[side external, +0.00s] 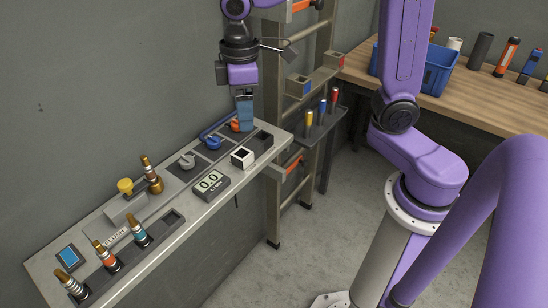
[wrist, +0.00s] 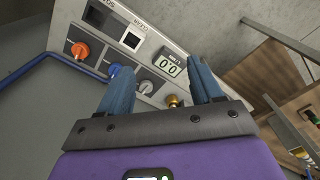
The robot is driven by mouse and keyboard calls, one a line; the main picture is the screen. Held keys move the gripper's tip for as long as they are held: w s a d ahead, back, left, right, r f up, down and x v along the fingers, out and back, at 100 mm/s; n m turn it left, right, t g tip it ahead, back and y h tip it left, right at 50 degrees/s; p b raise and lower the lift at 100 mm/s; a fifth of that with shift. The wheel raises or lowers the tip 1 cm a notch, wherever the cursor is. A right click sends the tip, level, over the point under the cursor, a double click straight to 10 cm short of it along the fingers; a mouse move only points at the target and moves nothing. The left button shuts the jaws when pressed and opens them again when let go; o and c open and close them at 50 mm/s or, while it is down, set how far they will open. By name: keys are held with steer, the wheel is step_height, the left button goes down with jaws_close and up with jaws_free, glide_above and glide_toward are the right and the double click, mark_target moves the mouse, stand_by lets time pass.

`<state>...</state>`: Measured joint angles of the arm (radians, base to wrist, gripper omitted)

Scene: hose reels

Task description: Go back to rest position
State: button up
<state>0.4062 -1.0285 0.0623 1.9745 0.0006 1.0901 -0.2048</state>
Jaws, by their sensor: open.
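My gripper (side external: 245,129) hangs fingers down over the right end of the grey panel (side external: 150,251), close to the orange knob (side external: 234,126); I cannot tell whether it touches. In the wrist view my gripper (wrist: 160,68) has its two blue fingers apart with nothing held between them. The orange knob (wrist: 80,50) shows beyond the left finger. The blue knob (wrist: 114,70) and grey knob (wrist: 146,86) show near and between the fingers.
A ladder-like rack (side external: 271,110) is close behind my gripper. A wooden bench (side external: 480,102) with a blue crate (side external: 437,77) is at right.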

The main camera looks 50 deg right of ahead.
steer(key=s+d+f+n, duration=0.1)
steer(key=s+d+f, duration=0.1)
steer(key=s, duration=0.8)
steer(key=s+d+f+n, duration=0.2)
steer(key=s+d, duration=0.3)
steer(key=s, duration=0.5)
steer(key=shift+s+f, duration=0.15)
